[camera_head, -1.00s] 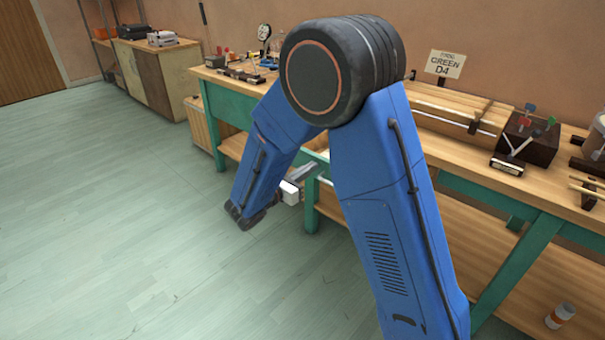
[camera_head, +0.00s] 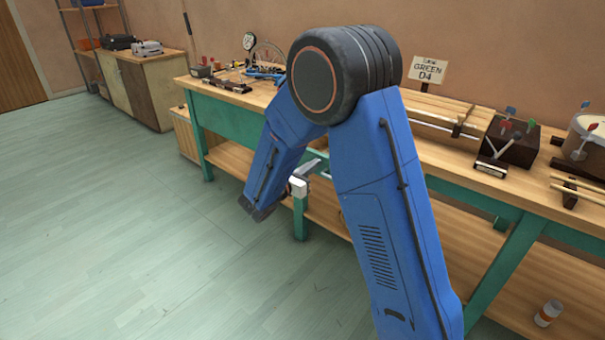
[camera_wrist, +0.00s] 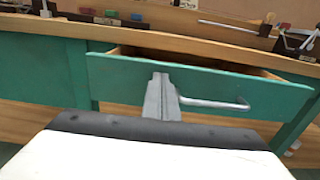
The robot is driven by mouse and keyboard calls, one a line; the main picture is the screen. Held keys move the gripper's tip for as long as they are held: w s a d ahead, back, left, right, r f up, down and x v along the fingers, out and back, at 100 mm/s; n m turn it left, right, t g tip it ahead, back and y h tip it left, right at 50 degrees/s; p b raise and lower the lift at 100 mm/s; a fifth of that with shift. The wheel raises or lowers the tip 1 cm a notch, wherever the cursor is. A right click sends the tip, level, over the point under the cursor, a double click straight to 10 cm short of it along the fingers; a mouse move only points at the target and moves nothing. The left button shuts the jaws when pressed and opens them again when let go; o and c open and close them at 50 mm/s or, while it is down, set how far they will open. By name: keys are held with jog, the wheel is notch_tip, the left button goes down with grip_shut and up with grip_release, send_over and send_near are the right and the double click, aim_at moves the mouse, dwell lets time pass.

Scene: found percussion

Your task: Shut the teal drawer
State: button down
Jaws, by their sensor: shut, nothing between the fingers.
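The teal drawer (camera_wrist: 200,88) is in the workbench front in the wrist view. It stands partly open, with a dark gap showing above its front panel. Its silver bar handle (camera_wrist: 215,103) runs across the panel's right half. My gripper (camera_wrist: 163,78) is shut and empty, in front of the panel just left of the handle's middle; it overlaps the handle's left end in the picture. I cannot tell if it touches the panel. In the head view my gripper (camera_head: 314,165) is beside the bench, and my blue arm hides most of the drawer.
The wooden workbench top (camera_head: 455,145) carries a dark block with mallets (camera_head: 510,140), a drum (camera_head: 585,138) and a "GREEN D4" sign (camera_head: 430,71). The floor at left is clear.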

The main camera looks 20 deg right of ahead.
jog(key=x, duration=1.6)
jog(key=shift+w+d, duration=0.3)
jog(key=shift+d, duration=0.05)
jog(key=shift+r, duration=0.15)
